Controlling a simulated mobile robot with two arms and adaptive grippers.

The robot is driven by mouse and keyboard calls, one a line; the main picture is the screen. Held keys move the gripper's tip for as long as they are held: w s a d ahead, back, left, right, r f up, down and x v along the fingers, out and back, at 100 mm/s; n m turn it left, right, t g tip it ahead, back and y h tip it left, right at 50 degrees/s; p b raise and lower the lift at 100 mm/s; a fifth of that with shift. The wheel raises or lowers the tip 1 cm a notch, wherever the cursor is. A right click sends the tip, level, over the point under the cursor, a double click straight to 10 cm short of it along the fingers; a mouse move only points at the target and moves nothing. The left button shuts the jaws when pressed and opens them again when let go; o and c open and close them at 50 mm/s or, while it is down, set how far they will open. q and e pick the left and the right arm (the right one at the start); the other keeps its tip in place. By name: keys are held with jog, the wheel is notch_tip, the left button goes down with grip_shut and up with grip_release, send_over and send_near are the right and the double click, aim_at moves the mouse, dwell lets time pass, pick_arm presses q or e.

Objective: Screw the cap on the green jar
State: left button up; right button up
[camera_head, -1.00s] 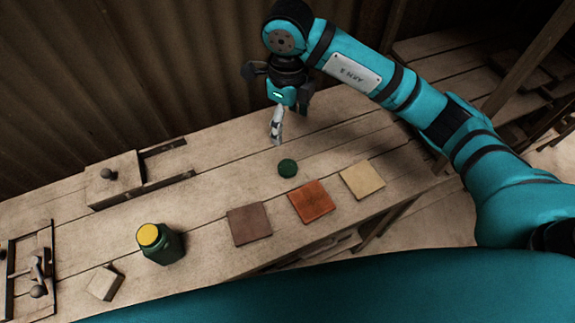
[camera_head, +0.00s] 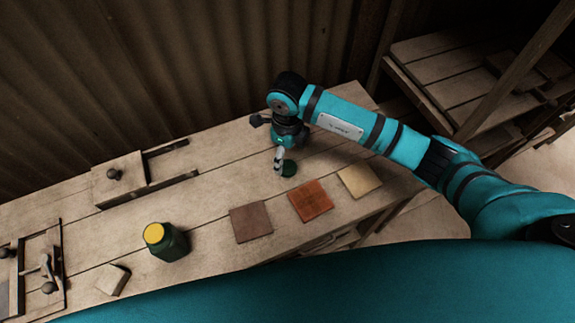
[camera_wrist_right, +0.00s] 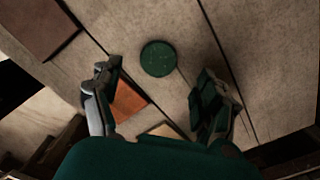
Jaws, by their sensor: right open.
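The green jar (camera_head: 171,246) stands upright on the bench at the lower left in the head view, with a yellow top (camera_head: 154,233). The round green cap (camera_head: 289,169) lies flat on the bench behind the tiles. It also shows in the right wrist view (camera_wrist_right: 158,58), ahead of the fingertips and between their lines. My right gripper (camera_head: 279,160) is just above and beside the cap, pointing down. In the wrist view its two fingers (camera_wrist_right: 157,93) are spread apart with nothing between them touching. My left gripper is not in view.
Brown (camera_head: 251,222), orange (camera_head: 310,201) and cream (camera_head: 359,181) tiles lie in a row in front of the cap. A wooden press (camera_head: 121,178) and a second fixture (camera_head: 43,272) stand at the left. A small block (camera_head: 113,280) lies near the jar.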

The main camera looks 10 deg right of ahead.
aim_at(288, 167)
jog(key=shift+f, duration=0.15)
jog(key=f+p, duration=0.2)
jog(key=f, duration=0.2)
jog(key=shift+s+f, duration=0.2)
jog(key=shift+f, duration=0.25)
jog(key=shift+c, duration=0.4)
jog(key=c, duration=0.7)
